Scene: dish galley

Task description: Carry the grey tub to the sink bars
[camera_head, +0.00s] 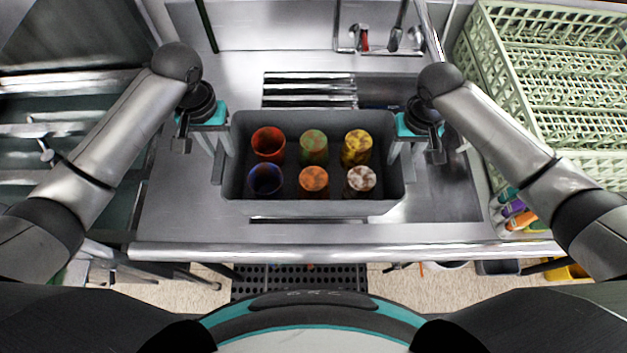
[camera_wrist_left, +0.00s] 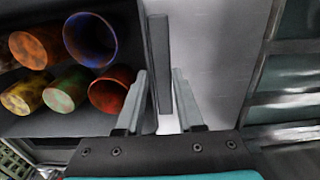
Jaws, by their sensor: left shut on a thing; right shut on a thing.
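The grey tub (camera_head: 312,208) is in the middle of the head view, over the sink area, with several coloured cups inside in two rows. My left gripper (camera_head: 222,165) is shut on the tub's left side, and my right gripper (camera_head: 402,165) is shut on its right side. The left wrist view shows the left gripper's fingers (camera_wrist_left: 160,110) on either side of the tub's handle edge (camera_wrist_left: 160,62). The sink bars (camera_head: 308,85) show as pale rails just behind the tub. The tub hides part of the sink; whether it rests on anything is unclear.
A pale green dish rack (camera_head: 490,75) stands at the right. A faucet with a red part (camera_head: 364,40) is behind the sink. The steel counter (camera_head: 185,190) is clear left of the tub.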

